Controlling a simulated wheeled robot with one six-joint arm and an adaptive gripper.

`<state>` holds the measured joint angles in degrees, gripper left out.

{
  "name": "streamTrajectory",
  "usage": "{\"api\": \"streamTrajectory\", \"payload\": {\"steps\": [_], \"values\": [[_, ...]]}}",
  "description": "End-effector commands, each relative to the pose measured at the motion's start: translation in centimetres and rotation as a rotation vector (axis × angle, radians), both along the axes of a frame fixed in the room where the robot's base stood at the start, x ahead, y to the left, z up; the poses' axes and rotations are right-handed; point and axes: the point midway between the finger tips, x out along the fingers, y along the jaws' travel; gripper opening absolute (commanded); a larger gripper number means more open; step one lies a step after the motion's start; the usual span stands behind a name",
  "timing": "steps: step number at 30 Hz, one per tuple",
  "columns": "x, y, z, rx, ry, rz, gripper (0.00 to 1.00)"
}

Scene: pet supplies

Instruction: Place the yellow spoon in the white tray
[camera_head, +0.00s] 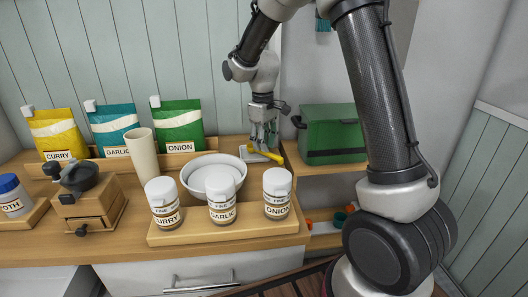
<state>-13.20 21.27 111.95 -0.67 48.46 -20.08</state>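The yellow spoon (272,156) is near the right end of the counter, slanting over a small pale, flat piece that looks like the white tray (247,157). My gripper (263,146) points down at the spoon. Its fingertips meet or overlap the spoon in this view. The picture is too small to tell whether the fingers are closed on it, or whether the spoon touches the tray.
A white bowl (213,162) stands just left of my gripper. Labelled jars, including the onion jar (277,202), stand in a wooden rack (232,228) in front. Seasoning bags line the back, with the onion bag (178,127) nearest. A green box (331,133) sits to the right.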

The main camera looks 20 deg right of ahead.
Motion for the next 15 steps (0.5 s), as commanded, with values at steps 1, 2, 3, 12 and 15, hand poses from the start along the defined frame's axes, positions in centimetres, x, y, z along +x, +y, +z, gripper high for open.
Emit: {"api": "streamTrajectory", "payload": {"steps": [1,2,3,12,15], "values": [[0.2,0.1,1.4,0.002,-0.006,0.0,0.35],[0.2,0.1,2.1,0.001,-0.007,0.0,0.35],[0.2,0.1,3.1,0.001,-0.007,0.0,0.35],[0.3,0.2,8.6,0.001,-0.004,0.001,0.35],[0.3,0.2,9.3,0.001,-0.004,0.001,0.35]]}}
